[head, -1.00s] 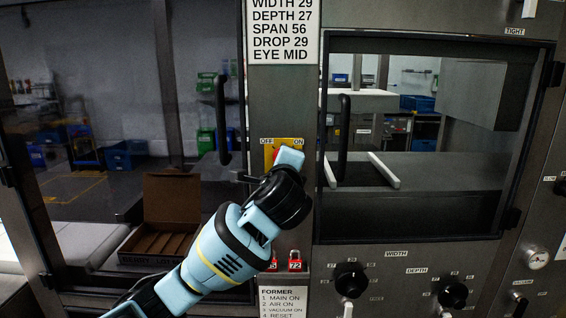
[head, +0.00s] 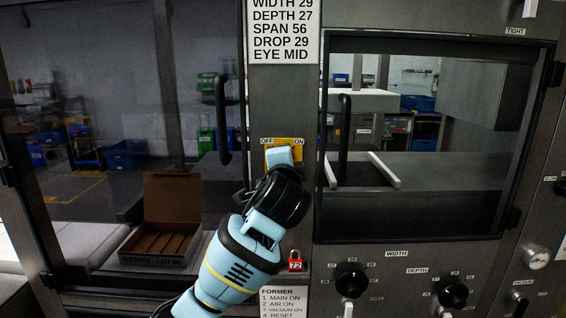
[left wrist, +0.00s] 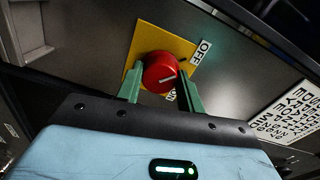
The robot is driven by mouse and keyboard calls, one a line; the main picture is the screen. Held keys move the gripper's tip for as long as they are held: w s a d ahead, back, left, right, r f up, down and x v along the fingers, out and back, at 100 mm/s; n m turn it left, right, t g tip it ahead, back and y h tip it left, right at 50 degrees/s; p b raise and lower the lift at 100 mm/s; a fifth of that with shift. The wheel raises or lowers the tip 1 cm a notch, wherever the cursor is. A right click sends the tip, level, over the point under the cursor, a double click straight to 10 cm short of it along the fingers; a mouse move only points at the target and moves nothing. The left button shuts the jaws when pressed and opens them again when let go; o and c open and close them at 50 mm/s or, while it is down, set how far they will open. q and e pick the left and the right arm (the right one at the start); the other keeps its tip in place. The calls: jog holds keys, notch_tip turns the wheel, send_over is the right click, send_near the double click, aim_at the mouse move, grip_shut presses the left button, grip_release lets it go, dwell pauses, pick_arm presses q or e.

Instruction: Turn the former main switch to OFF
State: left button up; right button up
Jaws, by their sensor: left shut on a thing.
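The former main switch is a red knob (left wrist: 160,73) on a yellow plate (left wrist: 143,42) in the left wrist view. My left gripper (left wrist: 158,88) has its green fingers on either side of the knob and is shut on it. The knob's white mark points roughly between the OFF label (left wrist: 203,51) and the ON label (left wrist: 171,96), which is partly hidden. In the head view the yellow plate (head: 296,153) shows on the pillar, OFF at left and ON at right. There my left gripper (head: 279,158) hides the knob. My right gripper is not in view.
A red padlock (head: 295,262) tagged 72 hangs below the switch, above the former instruction label (head: 283,301). Black door handles (head: 222,120) flank the pillar. An open carton (head: 165,215) stands behind the left glass. Width and depth dials (head: 352,281) are at lower right.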

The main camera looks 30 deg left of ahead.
pick_arm(q)
jog(key=shift+f, duration=0.1)
jog(key=o, duration=1)
jog(key=shift+s+d, duration=0.1)
jog(key=v, duration=0.7)
jog(key=shift+s+d, duration=0.2)
jog(key=shift+s, duration=0.05)
